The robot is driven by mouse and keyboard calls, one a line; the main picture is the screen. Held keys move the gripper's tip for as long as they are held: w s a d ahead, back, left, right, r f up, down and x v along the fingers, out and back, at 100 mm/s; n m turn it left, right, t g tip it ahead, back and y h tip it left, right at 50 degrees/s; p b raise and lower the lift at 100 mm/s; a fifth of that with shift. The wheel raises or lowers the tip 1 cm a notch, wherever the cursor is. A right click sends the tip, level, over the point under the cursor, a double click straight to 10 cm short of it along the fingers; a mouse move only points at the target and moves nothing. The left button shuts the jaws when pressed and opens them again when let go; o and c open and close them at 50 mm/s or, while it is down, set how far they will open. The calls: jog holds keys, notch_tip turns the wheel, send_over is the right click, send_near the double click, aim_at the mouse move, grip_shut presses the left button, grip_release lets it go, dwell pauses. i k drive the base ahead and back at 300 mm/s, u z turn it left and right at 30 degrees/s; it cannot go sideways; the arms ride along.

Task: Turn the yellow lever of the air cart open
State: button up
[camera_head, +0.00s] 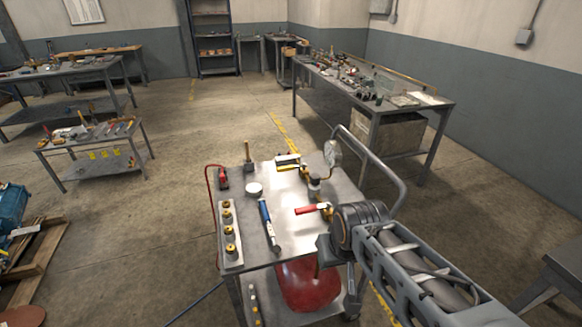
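The air cart (295,240) stands in front of me, a metal-topped cart with a curved push handle on its right side. The yellow lever (287,168) lies near the far edge of the top, pointing left from a brass fitting. A red lever (308,209) sits nearer, at the right side of the top. My arm comes in from the lower right. My gripper (325,250) is at the cart's near right, close to the red lever and well short of the yellow one. Its fingers are small and partly hidden, so its opening is unclear.
A pressure gauge (332,152) rises by the handle (385,165). A blue tool (268,224), a white round item (254,190) and a strip of brass fittings (229,235) lie on the cart's left. A red tank (306,288) sits below.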

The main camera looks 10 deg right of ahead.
aim_at(290, 167)
jog(key=k, duration=1.65)
jog(key=u, duration=1.2)
jog(key=i, duration=5.35)
jog(key=z, duration=3.45)
jog(key=i, duration=0.7)
jog(key=z, duration=0.05)
